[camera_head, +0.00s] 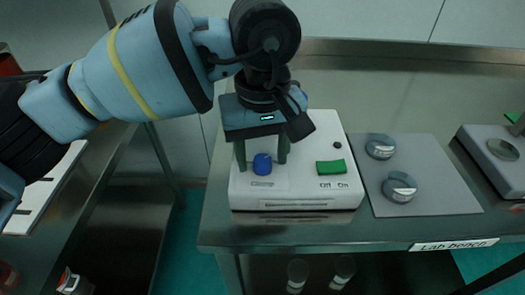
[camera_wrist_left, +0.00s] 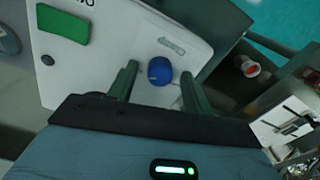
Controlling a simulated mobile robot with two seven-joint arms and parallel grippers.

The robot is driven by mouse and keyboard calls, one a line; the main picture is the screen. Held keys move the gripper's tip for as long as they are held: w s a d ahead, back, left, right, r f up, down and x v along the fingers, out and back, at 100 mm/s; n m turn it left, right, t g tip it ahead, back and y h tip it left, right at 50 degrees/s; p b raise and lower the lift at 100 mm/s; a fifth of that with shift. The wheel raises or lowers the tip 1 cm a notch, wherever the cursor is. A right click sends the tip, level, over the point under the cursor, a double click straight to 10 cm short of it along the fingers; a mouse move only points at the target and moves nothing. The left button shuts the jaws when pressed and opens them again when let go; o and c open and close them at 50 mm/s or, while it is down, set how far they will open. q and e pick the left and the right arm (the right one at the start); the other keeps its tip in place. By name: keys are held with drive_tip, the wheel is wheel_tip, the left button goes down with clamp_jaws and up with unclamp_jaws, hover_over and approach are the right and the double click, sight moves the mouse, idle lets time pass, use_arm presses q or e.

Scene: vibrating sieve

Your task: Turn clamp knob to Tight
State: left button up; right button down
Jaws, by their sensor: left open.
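The blue clamp knob (camera_head: 262,164) sits on the front left of a white sieve base (camera_head: 310,182). In the left wrist view the blue knob (camera_wrist_left: 160,71) lies between and a little beyond the fingertips. My left gripper (camera_head: 262,157) is open, its two green fingers on either side of the knob from above. In the wrist view the left gripper (camera_wrist_left: 156,82) shows a gap around the knob, and I cannot tell if either finger touches it. My right gripper is in neither view.
A green switch (camera_head: 331,167) marked Off and On is right of the knob. A grey mat (camera_head: 440,185) with two round metal pieces lies to the right. Another device (camera_head: 490,165) stands at the far right. The bench (camera_head: 360,233) has a free front strip.

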sight(262, 159)
use_arm(q)
wheel_tip(262, 159, up, 8)
drive_tip(key=shift+f, duration=0.2)
idle(0.5)
